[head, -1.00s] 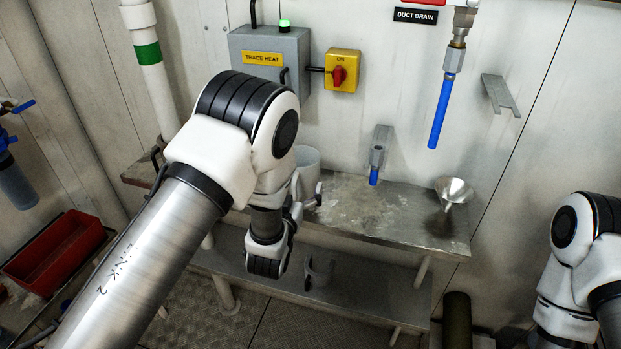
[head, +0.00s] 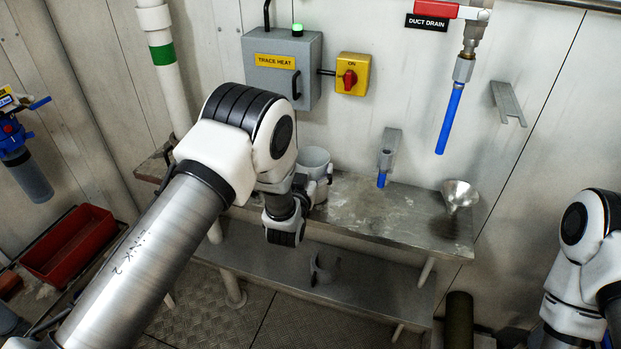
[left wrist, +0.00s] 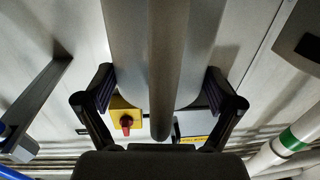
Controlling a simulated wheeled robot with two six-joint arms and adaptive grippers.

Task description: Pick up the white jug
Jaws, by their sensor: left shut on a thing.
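The white jug (head: 315,158) is at the left end of the metal bench, partly hidden behind my left arm and gripper. My left gripper (head: 317,181) is shut on the jug. In the left wrist view the jug's pale body (left wrist: 205,45) and a vertical bar, seemingly its handle, fill the upper middle, with a finger on each side. I cannot tell whether the jug's base touches the bench. My right arm shows at the right edge; its gripper is out of view.
The metal bench (head: 375,215) holds a steel funnel (head: 460,194) at the right. A blue-tipped spout (head: 384,170) and blue hose (head: 449,120) are at the wall behind. A grey box (head: 283,70) and yellow switch (head: 353,73) are above. A lower shelf (head: 370,285) runs underneath.

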